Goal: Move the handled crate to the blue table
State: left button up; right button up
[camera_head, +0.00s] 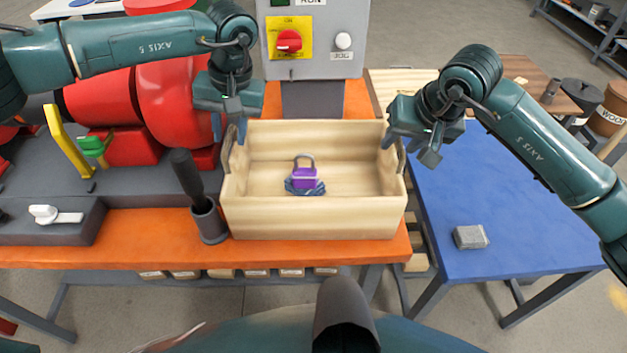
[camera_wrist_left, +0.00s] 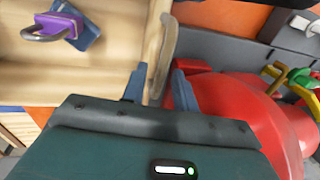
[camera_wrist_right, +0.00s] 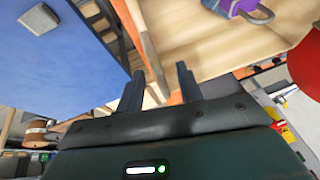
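The handled crate (camera_head: 312,218), pale wood, stands upright on the orange bench (camera_head: 130,240). A purple padlock (camera_head: 304,178) and a dark blue item under it lie inside. My left gripper (camera_head: 229,130) is open at the crate's left handle (camera_wrist_left: 168,55), which shows between its fingers in the left wrist view. My right gripper (camera_head: 400,145) is open at the right end; the right handle (camera_wrist_right: 145,50) shows between its fingers in the right wrist view. Whether the fingers touch the handles is unclear. The blue table (camera_head: 530,225) stands right of the bench.
A grey block (camera_head: 470,237) lies on the blue table, whose surface is otherwise mostly clear. A dark cup with a black-handled tool (camera_head: 208,220) stands close to the crate's left side. A grey control box (camera_head: 315,40) and red pump parts (camera_head: 165,100) stand behind and left.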

pick_arm(q)
jog(key=shift+a+f, duration=0.15)
jog(key=shift+f, duration=0.5)
pick_arm(e)
jog(key=shift+w+a+f, duration=0.15)
jog(key=shift+w+f, duration=0.05)
jog(key=shift+f, duration=0.4)
pick_arm(q)
jog(key=shift+c, duration=0.2)
pick_arm(e)
jog(key=shift+c, duration=0.3)
pick_arm(q)
grip_shut()
pick_arm(e)
jog(key=c, duration=0.6)
grip_shut()
pick_arm(q)
jog(key=shift+r, duration=0.1)
pick_arm(e)
jog(key=shift+r, duration=0.1)
